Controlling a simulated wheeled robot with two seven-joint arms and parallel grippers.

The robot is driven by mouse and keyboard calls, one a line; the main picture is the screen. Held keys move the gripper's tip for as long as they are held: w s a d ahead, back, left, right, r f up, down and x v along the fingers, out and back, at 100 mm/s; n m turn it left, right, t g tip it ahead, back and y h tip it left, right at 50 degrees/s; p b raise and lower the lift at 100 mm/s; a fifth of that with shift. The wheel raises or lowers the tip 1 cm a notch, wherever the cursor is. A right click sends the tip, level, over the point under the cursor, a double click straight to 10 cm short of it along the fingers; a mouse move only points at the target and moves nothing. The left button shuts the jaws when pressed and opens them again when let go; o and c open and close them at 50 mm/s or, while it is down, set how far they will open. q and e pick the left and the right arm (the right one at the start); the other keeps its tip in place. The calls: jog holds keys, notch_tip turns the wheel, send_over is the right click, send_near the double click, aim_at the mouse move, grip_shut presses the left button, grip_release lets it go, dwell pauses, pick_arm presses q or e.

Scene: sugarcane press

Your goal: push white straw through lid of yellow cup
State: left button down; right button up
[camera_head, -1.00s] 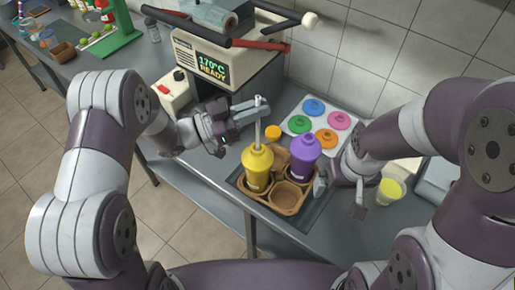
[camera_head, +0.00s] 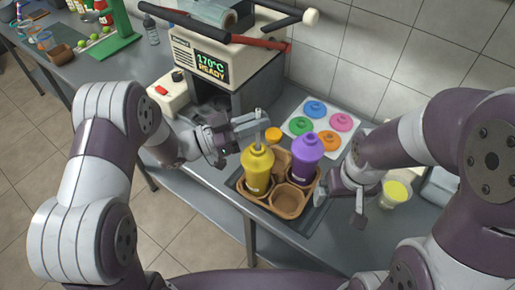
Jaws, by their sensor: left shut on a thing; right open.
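The white straw (camera_head: 257,139) is upright at the top of the lid. A short length shows between the lid and my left gripper (camera_head: 261,124), which is shut on it just above the cup. How deep the straw's lower end goes is hidden by the lid. My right gripper (camera_head: 345,200) is open and empty, to the right of the carrier and apart from it.
A purple cup (camera_head: 305,155) stands beside the yellow one in the carrier, whose front pocket is empty. Behind are a tray of coloured lids (camera_head: 296,125) and an orange lid (camera_head: 273,134). A clear cup of yellow liquid (camera_head: 396,194) is at right; a press machine (camera_head: 225,65) is behind my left arm.

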pick_arm(q)
notch_tip(320, 180, down, 6)
jog(key=b, duration=0.4)
jog(key=shift+r, duration=0.15)
dwell(0.4)
jog(key=c, duration=1.1)
grip_release()
jog(key=shift+r, duration=0.1)
notch_tip(320, 180, up, 7)
jog(key=p, duration=0.5)
